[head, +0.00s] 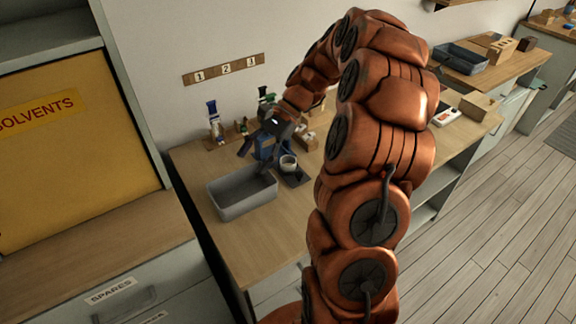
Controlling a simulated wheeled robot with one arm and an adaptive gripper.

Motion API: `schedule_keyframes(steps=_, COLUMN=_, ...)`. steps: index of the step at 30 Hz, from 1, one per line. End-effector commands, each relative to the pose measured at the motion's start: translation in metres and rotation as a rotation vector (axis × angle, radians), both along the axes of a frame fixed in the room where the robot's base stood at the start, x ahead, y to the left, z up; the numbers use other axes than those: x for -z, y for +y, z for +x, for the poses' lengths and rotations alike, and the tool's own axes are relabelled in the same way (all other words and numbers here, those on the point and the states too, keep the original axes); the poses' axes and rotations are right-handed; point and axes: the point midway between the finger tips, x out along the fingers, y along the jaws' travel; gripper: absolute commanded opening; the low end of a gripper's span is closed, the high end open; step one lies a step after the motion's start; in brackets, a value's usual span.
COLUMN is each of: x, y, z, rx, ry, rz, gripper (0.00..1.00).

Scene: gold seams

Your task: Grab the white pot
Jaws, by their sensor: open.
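A small white pot (288,162) stands upright on a dark flat pad (297,179) on the wooden workbench. My gripper (254,159) is at the end of my orange arm, to the left of the pot and above the back edge of the grey bin. Its dark fingers are spread open and point down, with nothing seen between them. A blue object (266,148) shows right beside the fingers, partly hidden by them. The view is too small to tell the exact gap between gripper and pot.
A grey open bin (246,211) stands in front of my gripper. Bottles with blue and green tops (214,122) stand along the wall under a numbered strip (224,69). My arm hides the bench's middle; bare wood shows at front left.

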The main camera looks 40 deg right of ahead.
Motion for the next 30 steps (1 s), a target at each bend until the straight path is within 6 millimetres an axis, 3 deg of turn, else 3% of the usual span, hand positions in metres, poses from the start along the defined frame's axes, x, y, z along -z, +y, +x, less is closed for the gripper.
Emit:
schedule_keyframes(steps=9, x=0.035, y=-0.088, z=0.029, rx=0.287, ry=0.091, rz=0.132, gripper=0.57)
schedule_keyframes(steps=18, x=0.074, y=-0.173, z=0.029, rx=0.531, ry=0.171, rz=0.241, gripper=0.57)
schedule_keyframes(steps=24, x=0.092, y=-0.205, z=0.024, rx=0.624, ry=0.203, rz=0.28, gripper=0.57)
schedule_keyframes(steps=30, x=0.098, y=-0.21, z=0.023, rx=0.647, ry=0.212, rz=0.292, gripper=0.57)
